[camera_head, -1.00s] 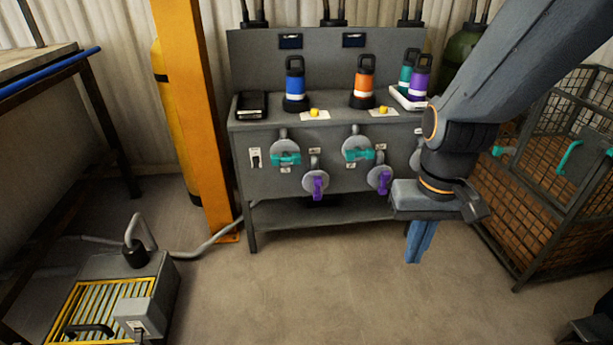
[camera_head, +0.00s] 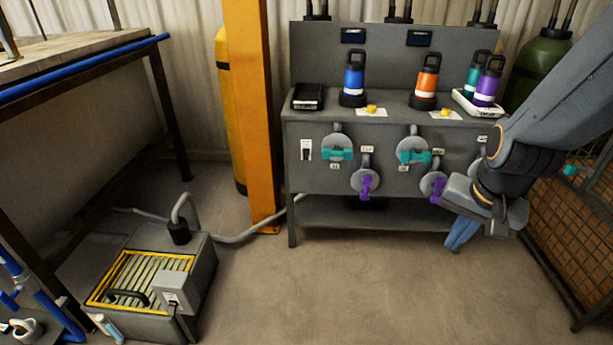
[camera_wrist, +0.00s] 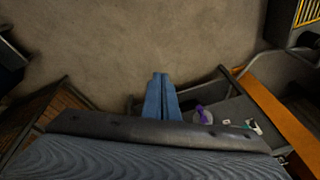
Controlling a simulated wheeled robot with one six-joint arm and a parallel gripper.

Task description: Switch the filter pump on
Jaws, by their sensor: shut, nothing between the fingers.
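The filter pump (camera_head: 158,265) is a grey box on the floor at the lower left of the head view, with a yellow slatted grille on top. A small grey switch box (camera_head: 176,291) sits on its front right corner; I cannot tell the switch's position. A grey hose (camera_head: 255,232) runs from it behind the orange post. My gripper (camera_head: 459,237) is at the right, in front of the bench and far from the pump. Its blue fingers are together and empty, and they also show in the wrist view (camera_wrist: 161,96). Part of the yellow grille shows in the wrist view's top right corner.
The grey tank bench (camera_head: 340,213) carries valves, a wall switch (camera_head: 306,149) and coloured bottles. An orange post (camera_head: 253,120) stands left of it. A workbench (camera_head: 70,75) is at the far left, a wire crate (camera_head: 570,235) at the right. The floor between is clear.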

